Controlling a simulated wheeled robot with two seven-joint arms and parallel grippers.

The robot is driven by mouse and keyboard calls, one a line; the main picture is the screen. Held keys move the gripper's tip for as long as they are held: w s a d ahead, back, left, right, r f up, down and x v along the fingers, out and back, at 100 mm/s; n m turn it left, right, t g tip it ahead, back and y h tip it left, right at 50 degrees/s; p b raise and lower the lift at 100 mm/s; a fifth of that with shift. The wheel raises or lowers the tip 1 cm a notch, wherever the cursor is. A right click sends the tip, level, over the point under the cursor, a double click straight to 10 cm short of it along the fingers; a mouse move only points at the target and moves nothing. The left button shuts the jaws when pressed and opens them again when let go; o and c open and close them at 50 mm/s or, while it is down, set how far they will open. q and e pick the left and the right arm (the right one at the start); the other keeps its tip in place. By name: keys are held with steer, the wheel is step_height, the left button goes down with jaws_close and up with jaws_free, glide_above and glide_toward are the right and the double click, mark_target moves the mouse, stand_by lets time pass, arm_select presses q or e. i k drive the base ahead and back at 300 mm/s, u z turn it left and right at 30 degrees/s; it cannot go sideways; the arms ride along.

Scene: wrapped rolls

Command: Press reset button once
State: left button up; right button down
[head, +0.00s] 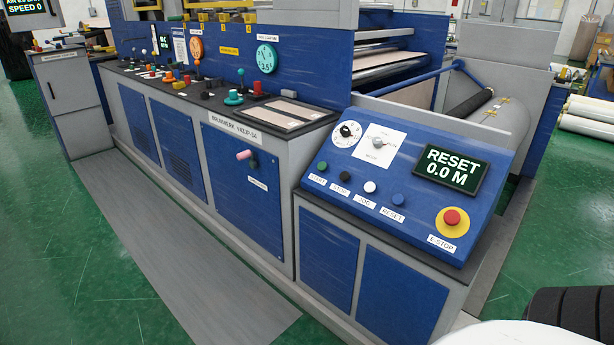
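The reset button (398,200) is a small blue round button on the sloped blue control panel (330,200), above a label reading RESET. To its left in the same row are a white jog button (370,187), a black stop button (344,175) and a green start button (322,166). A dark display (452,169) reads "RESET 0.0 M". A red E-stop button (452,217) on a yellow base sits at the panel's lower right. Neither of my grippers is in view.
A longer console (230,115) with coloured knobs and gauges runs to the left. A pink-ended handle (245,155) sticks out of its front. A grey floor strip (170,240) lies before the cabinets. Green floor (70,270) is open at left. Wrapped rolls (588,118) lie at far right.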

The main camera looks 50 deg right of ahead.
mark_target(398, 200)
steer(key=z, duration=0.1)
steer(key=i, duration=1.15)
steer(key=z, duration=1.25)
steer(key=i, duration=0.55)
steer(key=z, duration=0.6)
